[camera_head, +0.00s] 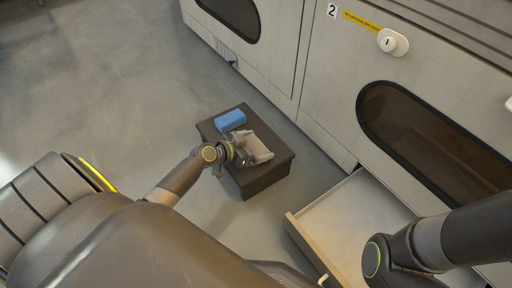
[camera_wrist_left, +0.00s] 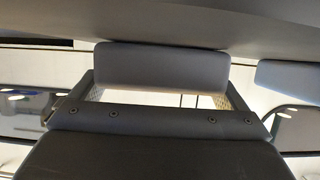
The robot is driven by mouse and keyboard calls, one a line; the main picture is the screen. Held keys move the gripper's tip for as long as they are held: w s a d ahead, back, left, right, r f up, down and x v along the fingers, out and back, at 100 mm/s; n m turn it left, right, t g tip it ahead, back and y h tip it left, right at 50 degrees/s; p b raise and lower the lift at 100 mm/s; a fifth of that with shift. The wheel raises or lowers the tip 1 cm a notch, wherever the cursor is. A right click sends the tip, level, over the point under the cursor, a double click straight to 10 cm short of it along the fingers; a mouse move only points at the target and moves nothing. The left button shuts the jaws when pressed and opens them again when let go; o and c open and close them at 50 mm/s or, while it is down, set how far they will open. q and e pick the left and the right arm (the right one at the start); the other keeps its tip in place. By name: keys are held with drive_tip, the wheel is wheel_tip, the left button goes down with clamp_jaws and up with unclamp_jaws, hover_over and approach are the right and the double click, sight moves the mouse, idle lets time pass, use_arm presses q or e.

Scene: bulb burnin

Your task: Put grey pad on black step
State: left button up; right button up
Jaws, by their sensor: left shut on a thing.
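The black step (camera_head: 264,177) stands on the floor in the middle of the head view, in front of the cabinets. My left gripper (camera_head: 256,150) is over the step's top and is shut on the grey pad. The grey pad (camera_wrist_left: 160,67) spans the space between the fingers in the left wrist view, close against a broad grey surface along the top of that picture. I cannot tell whether it touches the step. In the head view the gripper partly hides the pad. My right gripper is out of view; only part of the right arm shows at lower right.
A blue pad (camera_head: 230,121) lies on the step's far left part, beside my left gripper; it also shows at the right of the left wrist view (camera_wrist_left: 290,78). An open drawer (camera_head: 345,222) sticks out right of the step. Floor left of the step is clear.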

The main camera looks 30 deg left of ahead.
use_arm(q)
drive_tip(key=shift+r, duration=0.15)
drive_tip(key=shift+f+b, duration=0.35)
drive_tip(key=o, duration=0.6)
drive_tip(key=shift+r, duration=0.1)
drive_tip(key=shift+r+p, duration=0.15)
drive_tip(key=shift+p, duration=0.15)
